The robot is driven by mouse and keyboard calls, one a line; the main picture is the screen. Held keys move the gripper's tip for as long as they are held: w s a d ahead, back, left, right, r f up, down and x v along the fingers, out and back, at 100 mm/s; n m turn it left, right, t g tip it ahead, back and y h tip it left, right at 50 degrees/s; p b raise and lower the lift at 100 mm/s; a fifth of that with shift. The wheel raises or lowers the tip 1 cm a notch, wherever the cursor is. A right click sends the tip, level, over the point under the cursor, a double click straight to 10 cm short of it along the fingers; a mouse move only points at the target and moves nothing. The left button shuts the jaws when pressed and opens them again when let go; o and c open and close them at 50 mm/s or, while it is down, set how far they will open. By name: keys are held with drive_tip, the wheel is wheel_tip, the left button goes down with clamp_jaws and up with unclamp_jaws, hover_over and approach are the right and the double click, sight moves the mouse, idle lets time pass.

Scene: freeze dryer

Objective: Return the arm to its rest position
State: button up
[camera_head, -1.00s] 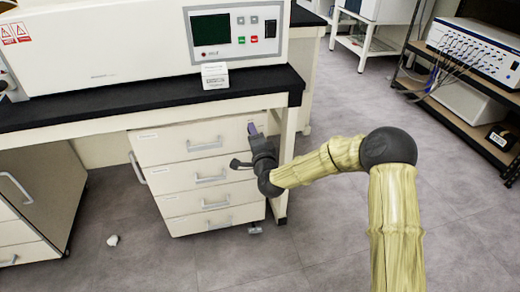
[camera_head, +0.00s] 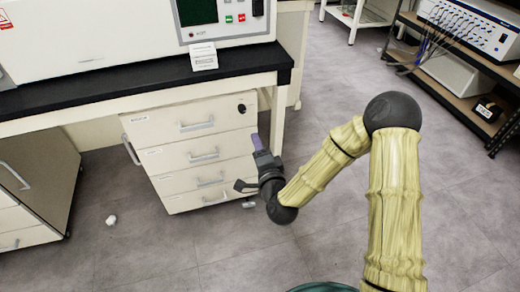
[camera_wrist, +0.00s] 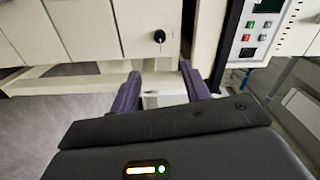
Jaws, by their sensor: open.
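My gripper (camera_head: 250,162) is at the end of my arm, in front of the right side of the drawer cabinet (camera_head: 190,160) in the head view. In the wrist view its two dark fingers (camera_wrist: 162,85) stand apart with nothing between them. My arm, in a yellowish cover, bends at a dark joint on the right of the head view and reaches down to the left.
The freeze dryer (camera_head: 110,40) stands on a black-topped bench (camera_head: 140,95), with a small white box (camera_head: 204,56) at its edge. A shelf rack with a cabled instrument (camera_head: 465,25) is at the right. Grey floor is clear around my arm. A white scrap (camera_head: 111,220) lies at left.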

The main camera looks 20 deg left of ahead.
drive_tip(key=shift+v, duration=0.85)
